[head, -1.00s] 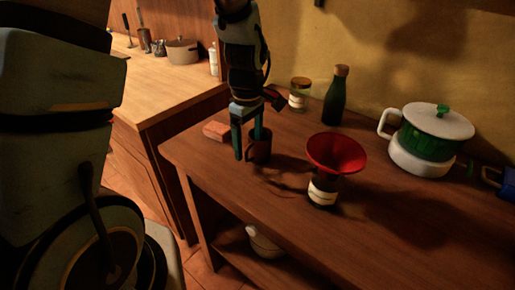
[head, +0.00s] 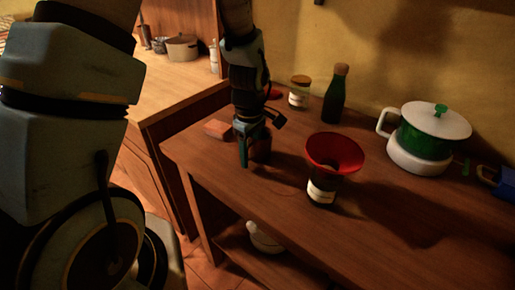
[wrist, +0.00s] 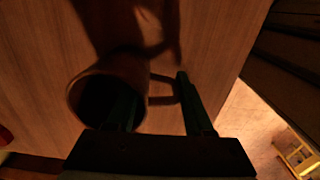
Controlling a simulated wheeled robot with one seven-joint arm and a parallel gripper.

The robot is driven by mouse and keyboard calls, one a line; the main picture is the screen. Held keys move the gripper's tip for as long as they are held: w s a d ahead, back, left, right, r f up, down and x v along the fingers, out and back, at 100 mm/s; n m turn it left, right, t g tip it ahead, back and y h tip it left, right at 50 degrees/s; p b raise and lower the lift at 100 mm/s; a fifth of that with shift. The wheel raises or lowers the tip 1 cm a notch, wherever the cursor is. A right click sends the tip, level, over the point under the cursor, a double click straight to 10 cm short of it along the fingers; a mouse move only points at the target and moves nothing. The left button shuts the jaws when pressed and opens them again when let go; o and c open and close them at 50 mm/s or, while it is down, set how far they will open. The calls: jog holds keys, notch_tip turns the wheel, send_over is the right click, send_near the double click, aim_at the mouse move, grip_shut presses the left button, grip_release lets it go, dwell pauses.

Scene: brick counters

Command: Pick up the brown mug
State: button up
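The brown mug (head: 262,152) stands upright near the left end of the wooden counter, partly hidden behind my gripper in the head view. My gripper (head: 252,160) is lowered onto it, pointing down. In the wrist view the mug (wrist: 92,75) shows its dark opening, with its handle towards the right. One finger of my gripper (wrist: 158,97) reaches into the mug's opening. The other is outside, at the outer side of the handle. The fingers are apart, with the mug's wall and handle between them. Whether they touch the mug is hard to tell.
A red funnel-shaped dripper on a jar (head: 333,155) stands just right of the mug. A reddish block (head: 218,129) lies to the left. A lidded jar (head: 299,92), a dark bottle (head: 336,96) and a green-white pot (head: 424,132) stand behind. The front counter edge is clear.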

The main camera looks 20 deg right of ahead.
grip_shut()
dwell(0.6)
